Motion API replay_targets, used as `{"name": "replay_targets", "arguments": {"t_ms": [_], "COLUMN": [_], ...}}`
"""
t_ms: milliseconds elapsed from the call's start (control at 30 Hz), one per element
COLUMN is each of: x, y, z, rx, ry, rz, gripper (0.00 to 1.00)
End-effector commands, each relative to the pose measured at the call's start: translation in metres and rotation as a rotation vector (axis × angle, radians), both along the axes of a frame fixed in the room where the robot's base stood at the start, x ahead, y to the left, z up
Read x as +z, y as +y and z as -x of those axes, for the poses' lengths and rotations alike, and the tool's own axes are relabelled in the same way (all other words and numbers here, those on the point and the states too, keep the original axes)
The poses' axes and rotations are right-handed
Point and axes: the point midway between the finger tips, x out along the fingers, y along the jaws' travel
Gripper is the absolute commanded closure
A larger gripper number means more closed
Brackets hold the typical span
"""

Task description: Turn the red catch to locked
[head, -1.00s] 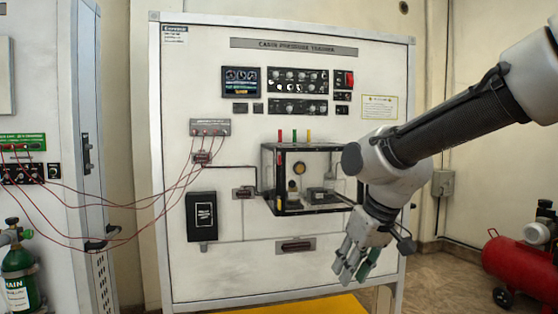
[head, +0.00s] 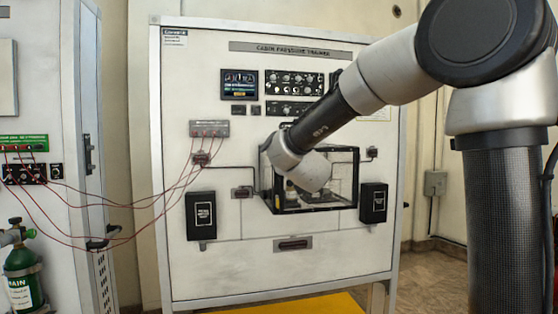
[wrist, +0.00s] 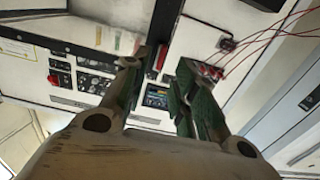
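In the wrist view, which is turned nearly upside down, the red catch (wrist: 163,56) shows as a short red upright bar at the edge of the black-framed chamber (wrist: 165,20). My gripper (wrist: 161,62) is open, its two green-padded fingers on either side of the red catch in the picture. I cannot tell whether the fingers touch it or how far off it is. In the head view my arm hides the gripper and the catch, in front of the clear chamber (head: 353,180) with black edges.
Knob panels (head: 294,84) and a display (head: 240,85) are above the chamber. Red cables (head: 165,195) hang at the left, with black boxes (head: 201,215) low on the panel.

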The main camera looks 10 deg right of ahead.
Motion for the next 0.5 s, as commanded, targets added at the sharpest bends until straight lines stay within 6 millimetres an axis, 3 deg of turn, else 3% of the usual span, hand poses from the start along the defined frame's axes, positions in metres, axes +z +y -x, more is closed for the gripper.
{"name": "replay_targets", "arguments": {"t_ms": [200, 500], "x": [0.000, 0.000], "y": [-0.001, 0.000], "z": [-0.028, -0.033], "rx": [-0.001, 0.001], "ry": [0.000, 0.001], "rz": [-0.001, -0.001], "gripper": [0.72, 0.72]}}
